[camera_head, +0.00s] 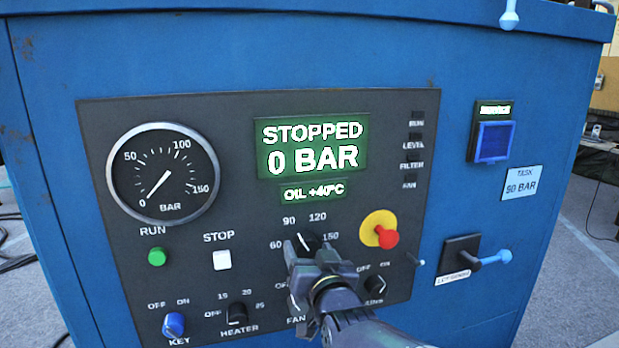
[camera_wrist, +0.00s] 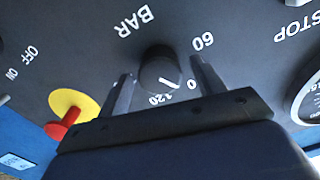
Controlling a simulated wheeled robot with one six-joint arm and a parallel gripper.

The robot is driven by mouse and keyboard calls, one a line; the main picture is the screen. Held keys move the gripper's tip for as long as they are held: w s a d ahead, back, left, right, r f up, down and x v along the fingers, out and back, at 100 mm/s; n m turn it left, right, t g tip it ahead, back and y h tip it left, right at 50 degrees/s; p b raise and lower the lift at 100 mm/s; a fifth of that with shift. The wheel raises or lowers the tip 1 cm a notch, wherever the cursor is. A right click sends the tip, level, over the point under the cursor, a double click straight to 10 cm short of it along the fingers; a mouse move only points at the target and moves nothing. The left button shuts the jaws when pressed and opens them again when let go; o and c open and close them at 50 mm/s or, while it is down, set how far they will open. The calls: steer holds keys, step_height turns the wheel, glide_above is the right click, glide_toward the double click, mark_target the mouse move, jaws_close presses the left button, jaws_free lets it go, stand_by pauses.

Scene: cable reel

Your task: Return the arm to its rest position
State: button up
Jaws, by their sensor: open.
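My gripper (camera_head: 308,254) is in front of the blue cabinet's dark control panel (camera_head: 240,115), at the pressure knob (camera_head: 306,240). In the wrist view the two fingers of my gripper (camera_wrist: 163,78) stand apart on either side of the round black pressure knob (camera_wrist: 158,68). A gap shows between each finger and the knob, and nothing is held. My arm comes in from the lower right and hides part of the lower panel, including most of the fan knob.
The display (camera_head: 311,147) reads STOPPED, 0 BAR. A red mushroom button (camera_head: 386,238) on a yellow base is close right of my gripper. A blue-handled lever (camera_head: 492,258) sticks out farther right. The blue key switch (camera_head: 173,324) and heater knob (camera_head: 237,314) are lower left.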

steer(key=shift+r+n+p, duration=0.1)
steer(key=shift+n+p, duration=1.3)
steer(key=shift+p, duration=0.45)
steer(key=shift+b+v, duration=0.6)
steer(key=shift+v, duration=0.7)
steer(key=shift+s, duration=0.1)
